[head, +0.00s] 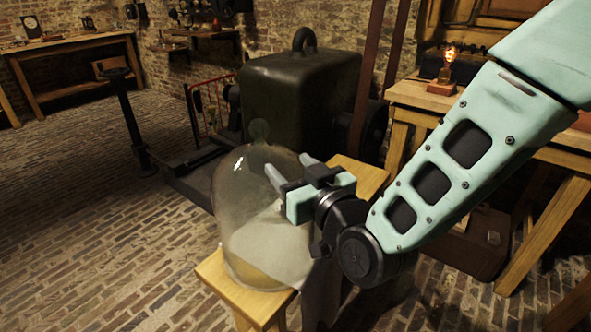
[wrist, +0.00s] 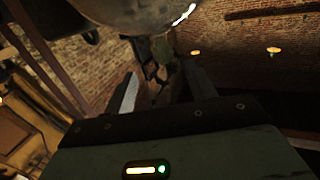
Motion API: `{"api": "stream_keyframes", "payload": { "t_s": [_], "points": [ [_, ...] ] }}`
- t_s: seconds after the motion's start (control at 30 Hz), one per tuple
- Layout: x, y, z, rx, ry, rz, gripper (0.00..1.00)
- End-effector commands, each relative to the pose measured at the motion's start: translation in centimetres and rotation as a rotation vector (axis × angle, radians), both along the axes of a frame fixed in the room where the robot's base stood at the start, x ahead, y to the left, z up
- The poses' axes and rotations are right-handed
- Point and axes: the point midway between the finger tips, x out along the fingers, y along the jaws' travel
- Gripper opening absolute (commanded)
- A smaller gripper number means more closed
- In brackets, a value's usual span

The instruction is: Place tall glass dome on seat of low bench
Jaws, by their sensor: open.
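The tall glass dome (head: 247,215) is clear, with a rounded top and a knob (head: 259,131). It stands upright on the wooden seat of the low bench (head: 233,297) in the head view. My gripper (head: 287,166) is open, at the right of the dome's upper part and below knob height. Its fingers overlap the dome's outline; I cannot tell whether they touch it. In the wrist view, the dome (wrist: 135,12) and its knob appear at the top, beyond my open fingers (wrist: 165,90). Nothing shows between the fingers.
A pale grey sheet-like surface shows through the dome and beside it on the bench. A large dark box (head: 300,100) with a ring handle stands behind. A wooden table (head: 430,97) with a glowing bulb (head: 449,56) is at right. Brick floor at left is open.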

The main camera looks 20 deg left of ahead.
Motion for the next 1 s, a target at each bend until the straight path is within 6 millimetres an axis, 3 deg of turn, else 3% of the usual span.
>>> {"api": "stream_keyframes", "payload": {
  "t_s": [0.37,0.57,0.77,1.0],
  "points": [
    [-0.4,-0.4,0.1,-0.003,0.004,0.002,0.55],
    [-1.3,-1.7,-0.5,-0.127,0.135,0.037,0.55],
    [-4.8,-6.5,-2.4,-0.382,0.413,0.07,0.55],
    [-11.9,-15.8,-4.2,-0.697,0.775,0.038,0.55]
  ]
}}
